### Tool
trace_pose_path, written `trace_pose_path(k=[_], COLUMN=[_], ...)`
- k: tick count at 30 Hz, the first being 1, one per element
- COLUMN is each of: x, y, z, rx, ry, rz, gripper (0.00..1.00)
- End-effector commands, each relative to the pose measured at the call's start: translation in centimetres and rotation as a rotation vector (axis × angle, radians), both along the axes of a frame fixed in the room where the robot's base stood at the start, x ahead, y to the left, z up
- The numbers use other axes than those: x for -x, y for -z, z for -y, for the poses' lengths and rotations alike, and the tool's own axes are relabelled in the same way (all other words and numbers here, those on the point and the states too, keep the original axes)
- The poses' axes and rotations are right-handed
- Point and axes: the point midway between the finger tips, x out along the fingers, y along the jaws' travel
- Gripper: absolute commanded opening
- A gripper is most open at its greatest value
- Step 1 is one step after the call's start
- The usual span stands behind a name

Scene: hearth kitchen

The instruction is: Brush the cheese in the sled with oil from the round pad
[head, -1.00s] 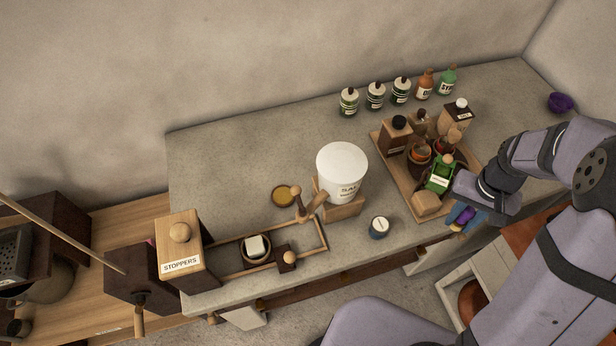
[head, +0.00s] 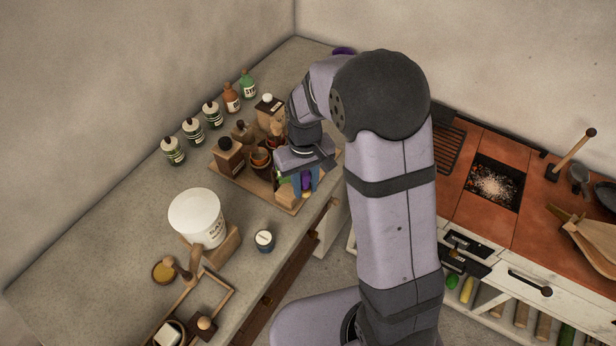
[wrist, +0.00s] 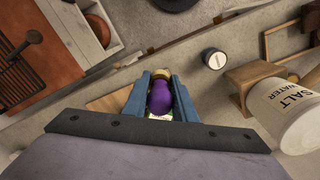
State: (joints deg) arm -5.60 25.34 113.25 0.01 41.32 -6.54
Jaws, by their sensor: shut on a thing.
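My gripper (head: 305,182) is shut on a purple-handled tool (wrist: 161,98), at the front right edge of the wooden tray. The tool also shows between the blue fingers in the head view (head: 307,181). A tan end shows beyond the purple part in the wrist view; whether it has bristles cannot be told. The white block of cheese (head: 167,335) sits in a dark holder inside a wooden rail frame (head: 222,299), at the head view's bottom edge and partly cut off. The round amber pad (head: 163,271) lies behind the frame, apart from my gripper.
The wooden tray (head: 288,209) holds several bottles and pots close to my gripper. A white salt water tub (head: 198,218) on a wooden stand and a small dark jar (head: 264,241) stand between my gripper and the frame. Several bottles line the back. Counter between is partly clear.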

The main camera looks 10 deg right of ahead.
Motion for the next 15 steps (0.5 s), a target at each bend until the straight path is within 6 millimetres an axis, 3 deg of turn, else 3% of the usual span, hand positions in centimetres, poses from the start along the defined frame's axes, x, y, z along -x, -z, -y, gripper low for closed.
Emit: trace_pose_path(k=[7,15], x=[-2.4,-2.4], y=[-4.0,-7.6], z=[-9.2,-19.3], rx=[0.0,0.001], ry=[-0.423,-0.838], rz=[0.002,0.0], gripper=[0.02,0.02])
